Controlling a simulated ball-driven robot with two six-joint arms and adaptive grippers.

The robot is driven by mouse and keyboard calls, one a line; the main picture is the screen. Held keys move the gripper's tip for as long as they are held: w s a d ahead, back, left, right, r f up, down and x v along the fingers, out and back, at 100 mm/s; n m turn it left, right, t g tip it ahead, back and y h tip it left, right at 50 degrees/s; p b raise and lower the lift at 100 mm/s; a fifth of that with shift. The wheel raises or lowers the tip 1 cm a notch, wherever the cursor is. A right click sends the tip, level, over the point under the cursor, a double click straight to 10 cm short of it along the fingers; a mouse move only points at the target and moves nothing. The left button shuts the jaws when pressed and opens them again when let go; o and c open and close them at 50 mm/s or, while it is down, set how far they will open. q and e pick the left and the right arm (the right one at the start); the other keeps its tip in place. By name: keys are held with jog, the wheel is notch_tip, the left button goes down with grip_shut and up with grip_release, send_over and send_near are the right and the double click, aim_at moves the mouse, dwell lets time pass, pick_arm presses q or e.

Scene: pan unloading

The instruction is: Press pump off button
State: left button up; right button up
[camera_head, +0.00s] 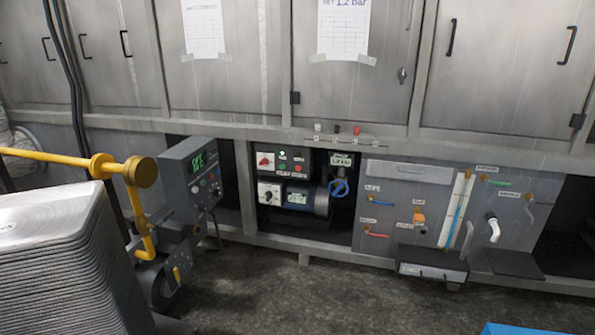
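A small control panel (274,152) sits in the dark opening of the metal cabinet, at the middle of the head view. It carries a red switch (265,161), a lit pale indicator (282,155), a green button (283,168) and a red button (297,169). The labels beside them are too small to read, so I cannot tell which one is the pump off button. Below it is a grey unit (283,187) with a white dial (269,194) and a small display (297,199). Neither of my grippers is in view.
A grey control box (192,158) with a green display stands left of the opening. A yellow pipe (50,156) and a ribbed metal stack (60,255) fill the left foreground. A blue valve wheel (339,188) is right of the panel. The dark floor (300,300) ahead is mostly clear.

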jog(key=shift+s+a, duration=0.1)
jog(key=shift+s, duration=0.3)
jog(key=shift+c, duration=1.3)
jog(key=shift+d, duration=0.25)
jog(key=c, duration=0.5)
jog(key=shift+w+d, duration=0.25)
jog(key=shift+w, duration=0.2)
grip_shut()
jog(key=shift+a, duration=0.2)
